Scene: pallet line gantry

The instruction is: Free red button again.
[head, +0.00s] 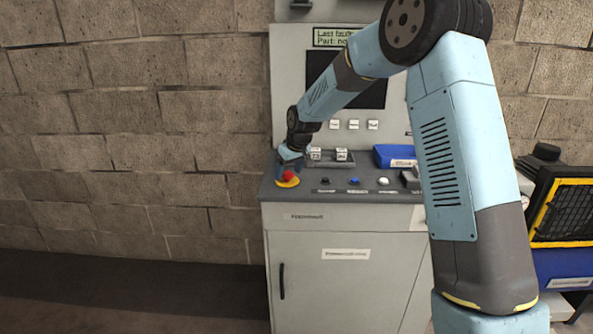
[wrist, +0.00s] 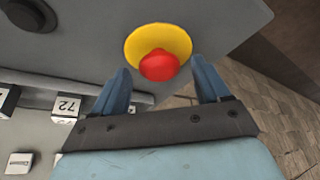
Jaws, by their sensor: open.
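The red button (head: 289,176) sits on a yellow round base (head: 287,183) at the left end of the grey console top. In the wrist view the red button (wrist: 158,65) stands on its yellow base (wrist: 145,40), just beyond the fingertips. My gripper (head: 290,158) is right above and behind the button in the head view. In the wrist view my gripper (wrist: 160,78) is open, with one blue finger to each side of the red knob. I cannot tell whether the fingers touch it.
The console top also carries a black button (head: 325,181), a blue button (head: 354,181) and a white button (head: 383,181). Behind them are small numbered blocks (head: 341,155) and a blue box (head: 395,156). A brick wall stands at the left.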

